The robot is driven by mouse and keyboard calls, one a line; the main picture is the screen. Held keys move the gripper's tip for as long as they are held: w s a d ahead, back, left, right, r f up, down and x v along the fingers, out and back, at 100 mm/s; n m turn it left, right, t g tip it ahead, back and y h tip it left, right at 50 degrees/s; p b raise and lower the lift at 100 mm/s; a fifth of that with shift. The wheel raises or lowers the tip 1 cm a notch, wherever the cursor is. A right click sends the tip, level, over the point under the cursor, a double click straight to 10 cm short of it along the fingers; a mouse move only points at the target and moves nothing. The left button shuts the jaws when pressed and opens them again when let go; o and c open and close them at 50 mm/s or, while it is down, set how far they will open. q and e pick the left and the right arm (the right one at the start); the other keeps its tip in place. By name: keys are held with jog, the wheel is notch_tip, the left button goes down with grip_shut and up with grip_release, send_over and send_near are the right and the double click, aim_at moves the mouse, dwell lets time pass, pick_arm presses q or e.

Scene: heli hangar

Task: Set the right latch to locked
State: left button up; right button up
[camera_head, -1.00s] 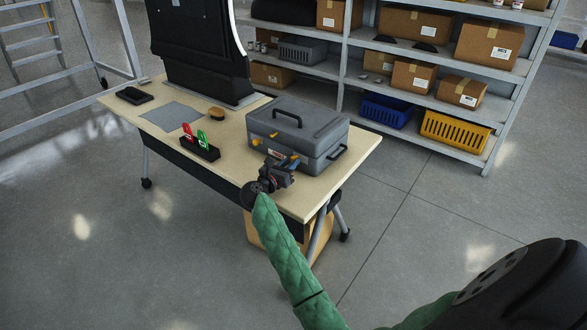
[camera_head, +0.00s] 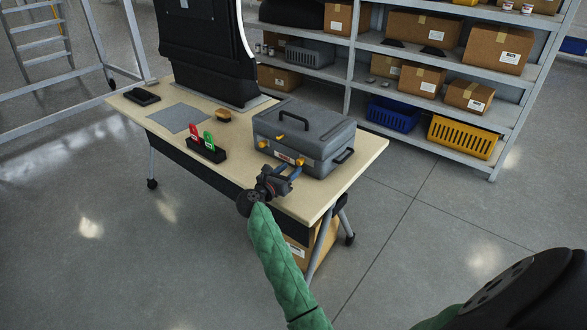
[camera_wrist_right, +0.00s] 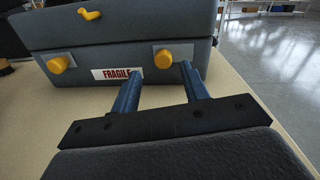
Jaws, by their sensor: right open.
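A grey case (camera_head: 322,160) with a black top handle stands on the table. On its front, the wrist view shows the right latch (camera_wrist_right: 163,58), a yellow knob on a grey plate, and a similar left latch (camera_wrist_right: 60,63). The right latch also shows in the head view (camera_head: 299,163). A red-lettered FRAGILE label (camera_wrist_right: 116,74) lies between the latches. My right gripper (camera_wrist_right: 160,72) is open, its blue fingers pointing at the case front. In the picture the right latch lies between the fingertips, slightly beyond them; contact is unclear. My left gripper is out of view.
A yellow lever (camera_wrist_right: 90,14) is on the case lid. A black holder (camera_head: 207,152) with red and green tags stands left of the case. A brush (camera_head: 223,115) and grey mat (camera_head: 178,118) lie farther back. Shelves (camera_head: 400,103) stand behind.

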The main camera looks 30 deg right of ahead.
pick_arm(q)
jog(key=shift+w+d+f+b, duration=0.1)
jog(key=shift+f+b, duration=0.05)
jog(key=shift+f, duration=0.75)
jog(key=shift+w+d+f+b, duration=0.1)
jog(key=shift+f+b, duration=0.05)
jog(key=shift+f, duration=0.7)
pick_arm(e)
jog(key=shift+v, duration=2.1)
